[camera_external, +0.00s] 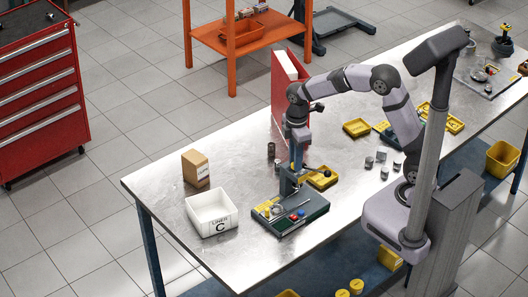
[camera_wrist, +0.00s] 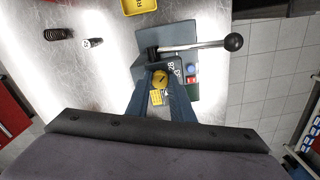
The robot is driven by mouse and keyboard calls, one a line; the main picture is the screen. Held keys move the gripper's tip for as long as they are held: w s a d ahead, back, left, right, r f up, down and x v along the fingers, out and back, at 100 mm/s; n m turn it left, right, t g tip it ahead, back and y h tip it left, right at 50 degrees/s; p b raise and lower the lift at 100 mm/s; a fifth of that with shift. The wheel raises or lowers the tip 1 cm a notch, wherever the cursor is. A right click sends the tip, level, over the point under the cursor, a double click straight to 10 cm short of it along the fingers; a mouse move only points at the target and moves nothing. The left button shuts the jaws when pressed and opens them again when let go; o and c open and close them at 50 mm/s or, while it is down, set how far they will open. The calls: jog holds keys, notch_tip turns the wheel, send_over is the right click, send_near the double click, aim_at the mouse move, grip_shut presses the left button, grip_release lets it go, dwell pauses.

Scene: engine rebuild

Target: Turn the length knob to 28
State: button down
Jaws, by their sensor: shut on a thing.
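The yellow length knob (camera_wrist: 160,77) sits on a dark blue-green device (camera_wrist: 206,103) in the wrist view. Small white numbers (camera_wrist: 174,68) beside it seem to read 28 and 43. I cannot make out which mark the knob points at. My gripper (camera_wrist: 161,84) is shut on the knob, with one finger on each side of it. In the external view my gripper (camera_external: 290,180) points down over the device (camera_external: 307,217) at the front of the bench and hides the knob there.
Red (camera_wrist: 193,80) and blue (camera_wrist: 192,69) buttons lie close to the right. A white bin marked C (camera_external: 211,222), a cardboard box (camera_external: 195,168) and a yellow tray (camera_external: 322,180) stand nearby.

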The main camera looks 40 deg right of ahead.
jog(key=shift+w+r+n, duration=0.15)
jog(key=shift+n, duration=0.45)
jog(key=c, duration=1.5)
grip_release()
jog(key=shift+c, duration=0.2)
jog(key=shift+r+b, duration=1.05)
jog(key=shift+r, duration=2.6)
